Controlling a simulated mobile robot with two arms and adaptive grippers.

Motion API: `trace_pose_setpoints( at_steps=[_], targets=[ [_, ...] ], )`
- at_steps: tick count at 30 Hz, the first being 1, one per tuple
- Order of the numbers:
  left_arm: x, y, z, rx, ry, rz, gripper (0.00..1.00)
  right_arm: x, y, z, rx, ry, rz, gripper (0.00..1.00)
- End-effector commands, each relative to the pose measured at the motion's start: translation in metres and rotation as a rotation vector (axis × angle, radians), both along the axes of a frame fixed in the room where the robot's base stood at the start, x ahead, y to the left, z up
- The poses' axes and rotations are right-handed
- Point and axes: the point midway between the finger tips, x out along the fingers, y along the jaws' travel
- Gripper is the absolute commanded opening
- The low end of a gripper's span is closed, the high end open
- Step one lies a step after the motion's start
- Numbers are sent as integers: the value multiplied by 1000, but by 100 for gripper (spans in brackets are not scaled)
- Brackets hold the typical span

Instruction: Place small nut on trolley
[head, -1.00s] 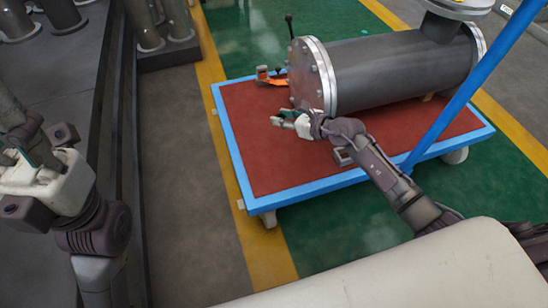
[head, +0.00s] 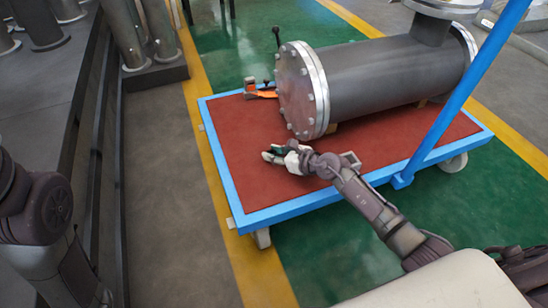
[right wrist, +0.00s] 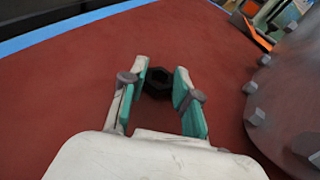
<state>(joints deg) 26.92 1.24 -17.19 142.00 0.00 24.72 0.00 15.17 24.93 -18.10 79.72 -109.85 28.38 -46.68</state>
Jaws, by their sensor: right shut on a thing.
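The trolley (head: 235,160) has a red deck with a blue rim and a blue handle post. My right gripper (head: 271,155) is over the red deck, in front of the shell's flange. In the right wrist view, its fingers (right wrist: 159,88) are shut on the small nut (right wrist: 159,83), a dark hexagonal piece at the fingertips with red deck behind it. I cannot tell whether the nut touches the deck. The nut is not distinguishable in the head view. My left gripper is out of frame; only its arm shows at the left edge.
The grey flanged shell (head: 390,75) lies along the back of the trolley. An orange tool (head: 262,92) lies beside its flange. A small block (head: 350,160) sits by my right forearm. The left front deck is clear. A dark table (head: 45,95) with metal pipes stands at left.

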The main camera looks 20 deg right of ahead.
Motion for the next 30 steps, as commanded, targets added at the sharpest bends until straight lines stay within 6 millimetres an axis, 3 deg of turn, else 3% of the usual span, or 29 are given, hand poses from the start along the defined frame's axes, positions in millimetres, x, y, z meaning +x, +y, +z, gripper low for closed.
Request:
trace_pose_setpoints(
  at_steps=[11, 12, 16, 28, 30],
  targets=[
    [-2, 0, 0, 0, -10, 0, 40, 0, 0, -4, 0, 0, 0, 0],
    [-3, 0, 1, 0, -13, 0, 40, 0, 0, -4, 0, 0, 1, 32],
    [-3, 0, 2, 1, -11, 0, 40, 0, 0, -3, 0, 0, 1, 54],
    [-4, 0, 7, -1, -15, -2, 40, 0, 0, 4, 1, -1, 0, 55],
    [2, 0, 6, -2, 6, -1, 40, -8, -5, 7, -2, 1, 0, 55]
  ],
)
